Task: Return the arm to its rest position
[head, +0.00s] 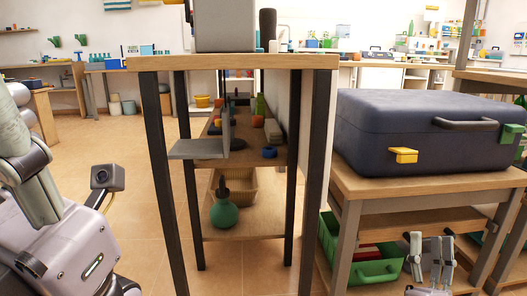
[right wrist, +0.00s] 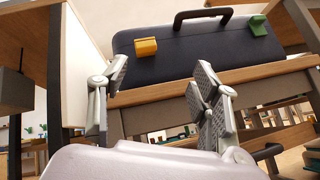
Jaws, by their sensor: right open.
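My right gripper (head: 430,250) is at the lower right of the head view, in front of the wooden stand (head: 445,188) that bears a dark blue case (head: 385,130). In the right wrist view its fingers (right wrist: 158,92) are spread apart with nothing between them. The case (right wrist: 200,50) lies beyond them in that view, apart from the fingers as far as I can tell. Parts of my left arm (head: 70,240) fill the left edge of the head view. My left gripper is not visible there.
A green crate (head: 372,272) sits low under the case's stand. Tiled floor (head: 120,225) is open left of the shelf.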

